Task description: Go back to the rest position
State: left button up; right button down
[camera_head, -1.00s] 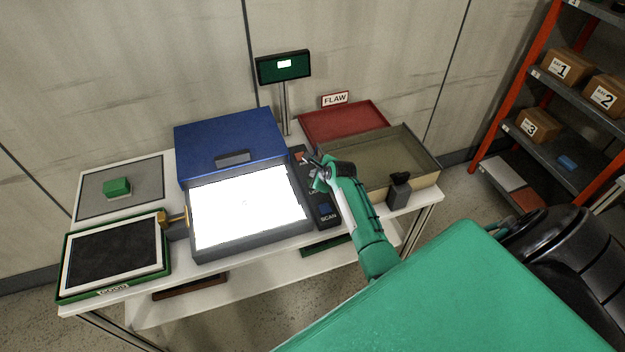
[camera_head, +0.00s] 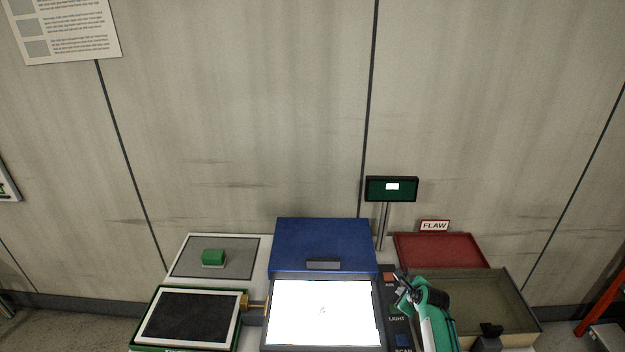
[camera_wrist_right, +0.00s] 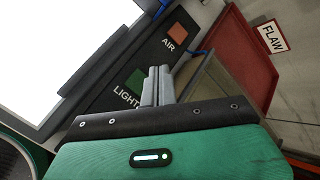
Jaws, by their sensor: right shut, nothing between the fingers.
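My right gripper (camera_head: 403,284) is over the button panel to the right of the bright light panel in the head view. In the right wrist view its fingers (camera_wrist_right: 157,84) are together, with nothing between them. They point at the panel between the orange AIR button (camera_wrist_right: 177,36) and the green LIGHT button (camera_wrist_right: 136,79); I cannot tell whether they touch it. My left gripper is not in view.
The lit panel (camera_head: 320,312) has a raised blue lid (camera_head: 322,240). A green block (camera_head: 213,257) sits on a grey mat, behind a black-surfaced tray (camera_head: 188,318). A red FLAW tray (camera_head: 440,250) and a beige bin (camera_head: 495,300) stand right. A display (camera_head: 391,188) stands behind.

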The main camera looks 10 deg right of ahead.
jog(key=s+a+r+n+g, duration=0.2)
jog(key=s+a+r+n, duration=0.2)
jog(key=s+a+n, duration=0.55)
jog(key=s+a+r+n+g, duration=0.2)
jog(key=s+a+r+n, duration=0.2)
jog(key=s+n, duration=0.95)
jog(key=s+a+r+n+g, duration=0.2)
jog(key=s+a+r+n, duration=0.3)
jog(key=s, duration=1.2)
notch_tip(320, 180, down, 39)
jog(key=s+a+n+g+b, duration=0.1)
jog(key=b, duration=0.5)
jog(key=s+d+f+b, duration=0.1)
jog(key=s+f+b, duration=0.1)
jog(key=s+f, duration=0.7)
jog(key=s+d+f+g+b, duration=0.1)
jog(key=s+d+f+b, duration=0.1)
jog(key=s+f, duration=0.8)
notch_tip(320, 180, down, 5)
jog(key=shift+d+n+b, duration=0.15)
jog(key=shift+n+b, duration=0.15)
jog(key=shift+b, duration=0.45)
